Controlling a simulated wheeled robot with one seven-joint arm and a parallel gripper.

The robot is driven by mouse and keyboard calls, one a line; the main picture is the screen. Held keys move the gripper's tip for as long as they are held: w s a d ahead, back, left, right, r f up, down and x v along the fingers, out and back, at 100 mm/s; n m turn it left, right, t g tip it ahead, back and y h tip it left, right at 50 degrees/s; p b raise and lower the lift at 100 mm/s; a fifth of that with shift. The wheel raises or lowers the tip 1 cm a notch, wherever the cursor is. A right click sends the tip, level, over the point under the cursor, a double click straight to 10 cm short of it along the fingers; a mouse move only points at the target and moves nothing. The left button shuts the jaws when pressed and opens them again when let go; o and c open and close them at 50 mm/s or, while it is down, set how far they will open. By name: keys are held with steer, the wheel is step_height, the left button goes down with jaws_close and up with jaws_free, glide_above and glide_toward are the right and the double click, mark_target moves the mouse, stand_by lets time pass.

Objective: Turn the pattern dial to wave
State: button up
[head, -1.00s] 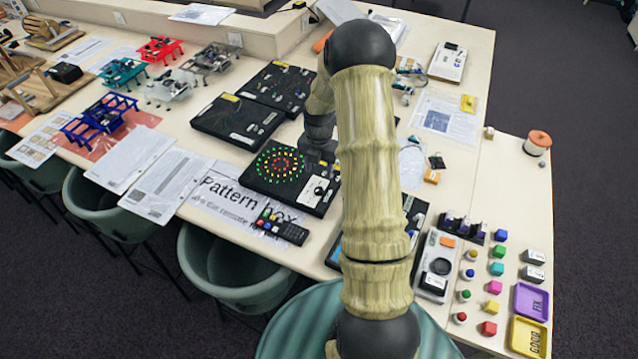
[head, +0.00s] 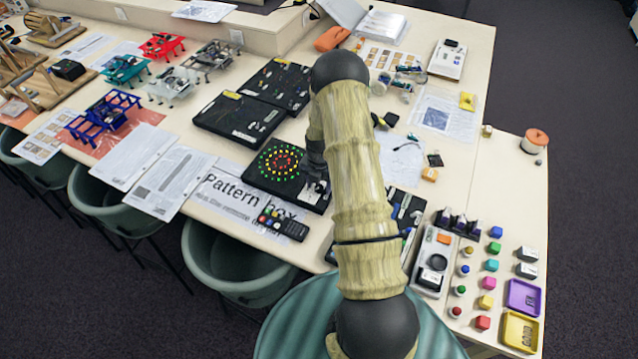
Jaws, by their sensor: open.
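The pattern box (head: 262,183) is a flat black box on the table with rings of green, yellow and red lights. Its dial sits on the right part of the box and is mostly hidden by my gripper (head: 318,183), so I cannot read its setting. My gripper is at the end of my arm, low over the box's right side. Its fingertips are small and dark here, and I cannot tell whether they touch the dial. A paper sign reading "Pattern box" (head: 222,190) lies in front of the box.
A remote control (head: 284,223) lies on the sign. Black boards (head: 238,120) stand behind the box. A grey device (head: 432,262), colored blocks (head: 492,265) and purple (head: 523,297) and yellow (head: 520,332) trays are on the right. My arm crosses the middle of the view.

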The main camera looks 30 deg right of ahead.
steer(key=c, duration=1)
